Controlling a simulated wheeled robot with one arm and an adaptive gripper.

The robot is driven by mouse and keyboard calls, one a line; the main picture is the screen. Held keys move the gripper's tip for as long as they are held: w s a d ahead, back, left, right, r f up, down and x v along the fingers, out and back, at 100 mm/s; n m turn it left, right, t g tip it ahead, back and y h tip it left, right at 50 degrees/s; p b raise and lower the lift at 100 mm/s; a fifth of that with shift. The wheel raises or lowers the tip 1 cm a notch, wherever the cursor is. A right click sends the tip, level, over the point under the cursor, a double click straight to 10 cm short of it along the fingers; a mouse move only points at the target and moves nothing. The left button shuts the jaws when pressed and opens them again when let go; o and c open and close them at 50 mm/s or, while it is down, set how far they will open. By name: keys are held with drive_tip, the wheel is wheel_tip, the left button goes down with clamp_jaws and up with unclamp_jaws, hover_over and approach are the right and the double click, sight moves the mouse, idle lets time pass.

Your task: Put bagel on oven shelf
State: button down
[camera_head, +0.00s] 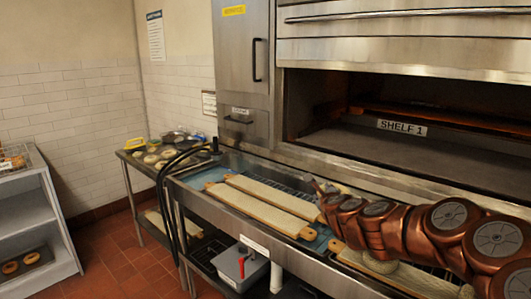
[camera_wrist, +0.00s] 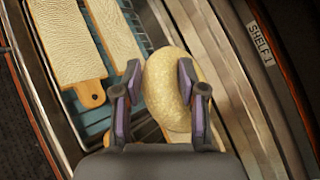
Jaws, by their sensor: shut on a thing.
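My gripper (camera_wrist: 160,82) is shut on a pale, seeded bagel (camera_wrist: 168,105), with one finger on each side of it in the wrist view. The label also shows in the wrist view (camera_wrist: 261,43).
Long fabric-topped boards (camera_head: 265,205) lie in the steel sink counter (camera_head: 215,208) before the oven. A tray of bagels (camera_head: 165,155) stands at the back left. A grey rack (camera_head: 30,210) is at far left. The oven's front ledge (camera_head: 370,175) is an edge below the opening.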

drive_tip(key=s+f+m+h, duration=0.2)
drive_tip(key=s+m+h, duration=0.1)
drive_tip(key=s, duration=0.7)
drive_tip(key=shift+s+d+f+g+h, duration=0.3)
drive_tip(key=shift+f+g+h, duration=0.1)
drive_tip(key=shift+h, duration=0.3)
